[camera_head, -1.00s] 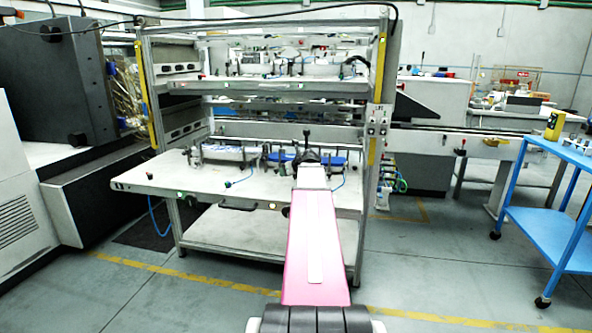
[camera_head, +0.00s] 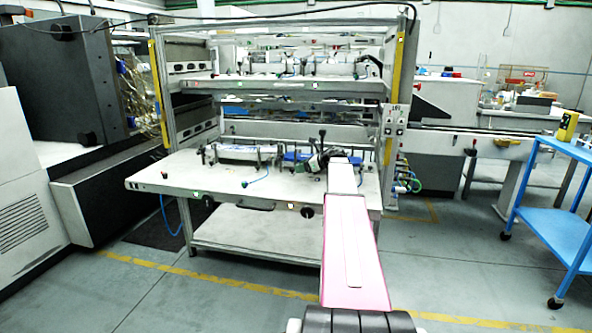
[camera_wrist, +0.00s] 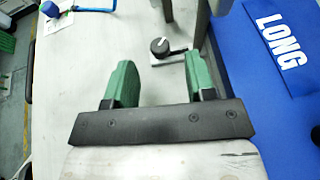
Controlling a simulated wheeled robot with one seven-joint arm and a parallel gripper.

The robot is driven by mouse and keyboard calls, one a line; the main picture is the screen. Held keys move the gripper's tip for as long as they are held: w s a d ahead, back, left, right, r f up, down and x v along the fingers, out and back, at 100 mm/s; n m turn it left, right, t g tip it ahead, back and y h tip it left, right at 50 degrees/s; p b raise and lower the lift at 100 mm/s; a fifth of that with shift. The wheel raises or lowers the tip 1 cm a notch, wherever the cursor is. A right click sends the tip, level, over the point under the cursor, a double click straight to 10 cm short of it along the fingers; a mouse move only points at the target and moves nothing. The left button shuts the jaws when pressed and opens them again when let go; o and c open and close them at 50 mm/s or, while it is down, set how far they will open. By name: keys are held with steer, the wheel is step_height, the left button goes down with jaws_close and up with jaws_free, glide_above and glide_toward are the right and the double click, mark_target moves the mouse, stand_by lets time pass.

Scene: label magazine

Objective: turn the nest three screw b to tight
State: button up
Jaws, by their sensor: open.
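A round black knob screw (camera_wrist: 159,46) with a white pointer mark sits on a small metal bracket on the pale table in the wrist view. No label beside it can be read, so I cannot tell its nest or letter from the picture. My gripper (camera_wrist: 161,78) has two green fingers spread apart with nothing between them. The knob lies just beyond the fingertips, near the middle of the gap, apart from both. In the head view my gripper (camera_head: 322,158) is over the right part of the table, and the knob cannot be made out there.
A blue panel (camera_wrist: 262,100) marked LONG lies right of the fingers, with upright metal posts (camera_wrist: 203,18) close by. A blue hose fitting (camera_wrist: 50,9) is at upper left. The pale worktable (camera_head: 160,181) stands under an upper shelf (camera_head: 270,85). A blue cart (camera_head: 550,220) stands at right.

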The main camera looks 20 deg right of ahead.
mark_target(293, 169)
steer(key=shift+x, duration=1.75)
steer(key=c, duration=0.9)
steer(key=shift+s+a, duration=0.1)
steer(key=shift+a, duration=0.05)
steer(key=shift+s+a+m+t+h, duration=0.15)
steer(key=shift+m+t+h, duration=0.65)
steer(key=shift+m+h, duration=0.3)
steer(key=shift+a+m+t+h, duration=0.1)
steer(key=shift+m+t+h, duration=0.9)
steer(key=shift+m+h, duration=0.9)
